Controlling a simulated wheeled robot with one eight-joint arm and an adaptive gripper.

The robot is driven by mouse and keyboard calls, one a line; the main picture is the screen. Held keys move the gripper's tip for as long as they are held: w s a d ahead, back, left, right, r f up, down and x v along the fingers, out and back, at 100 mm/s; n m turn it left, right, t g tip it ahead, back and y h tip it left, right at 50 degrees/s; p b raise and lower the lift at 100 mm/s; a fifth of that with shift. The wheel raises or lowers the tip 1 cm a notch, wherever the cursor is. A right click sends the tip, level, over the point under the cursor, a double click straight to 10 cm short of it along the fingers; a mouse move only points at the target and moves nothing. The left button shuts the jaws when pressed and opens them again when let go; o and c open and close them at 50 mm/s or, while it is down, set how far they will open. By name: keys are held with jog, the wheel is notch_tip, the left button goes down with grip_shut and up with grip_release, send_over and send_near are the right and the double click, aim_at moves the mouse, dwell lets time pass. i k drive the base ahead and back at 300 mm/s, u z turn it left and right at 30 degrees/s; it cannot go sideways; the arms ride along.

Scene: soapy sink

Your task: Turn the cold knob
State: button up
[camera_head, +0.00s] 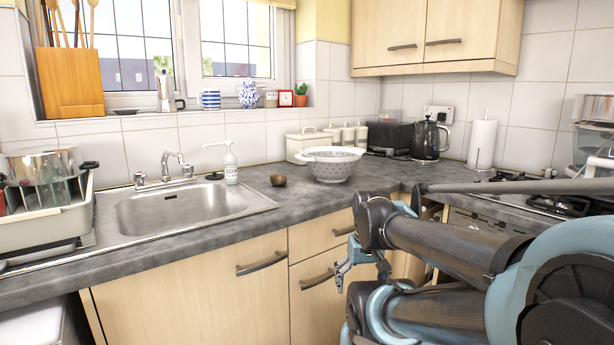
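A chrome tap (172,165) with a curved spout stands at the back edge of the metal sink (165,212). It has a knob on each side: a left knob (140,179) and a right knob (188,170). I cannot tell from markings which one is cold. My gripper (342,277) hangs low in front of the cabinet drawers, below the counter top and well to the right of the tap. Its small blue and grey fingers show partly, and nothing is seen in them. My arm is folded at the right.
A soap bottle (230,166) stands right of the tap. A dish rack (75,215) fills the left side. The counter front right of the sink is clear.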

aim_at(188, 170)
jog(key=u, duration=1.3)
